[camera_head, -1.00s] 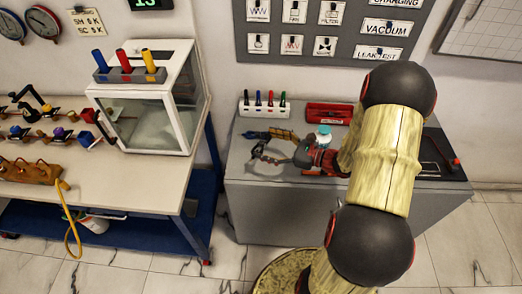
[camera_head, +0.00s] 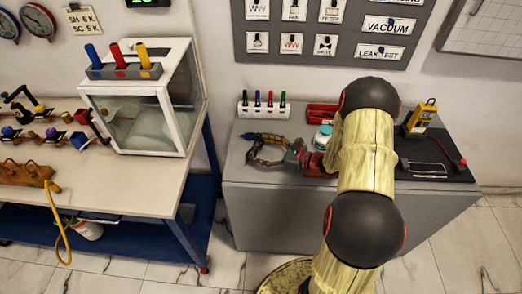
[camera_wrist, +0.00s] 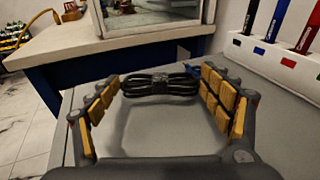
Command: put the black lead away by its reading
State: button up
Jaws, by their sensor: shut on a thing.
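The black lead (camera_wrist: 160,82) is a coiled bundle between the yellow-padded fingers of my gripper (camera_wrist: 161,92) in the wrist view. The fingers are spread to about the coil's width and are shut on it. In the head view my gripper (camera_head: 254,150) is over the left part of the grey cabinet top (camera_head: 232,165); the lead is too small there to make out well. A yellow meter (camera_head: 422,115) stands at the right on a black mat (camera_head: 440,166). Its reading is not legible. A sign reading "SH 6 K, SC 5 K" (camera_head: 81,19) hangs at upper left.
A white rack of markers (camera_head: 262,109), a red tray (camera_head: 321,113) and a white jar (camera_head: 322,138) stand behind my arm. A grey wall board (camera_head: 345,52) carries labelled cards. A clear-sided case (camera_head: 150,118) stands on the left bench (camera_head: 120,185).

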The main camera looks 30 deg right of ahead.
jog(key=shift+f, duration=0.35)
jog(key=shift+f+b, duration=0.1)
jog(key=shift+b, duration=0.2)
jog(key=o, duration=1.3)
jog(key=shift+c, duration=0.2)
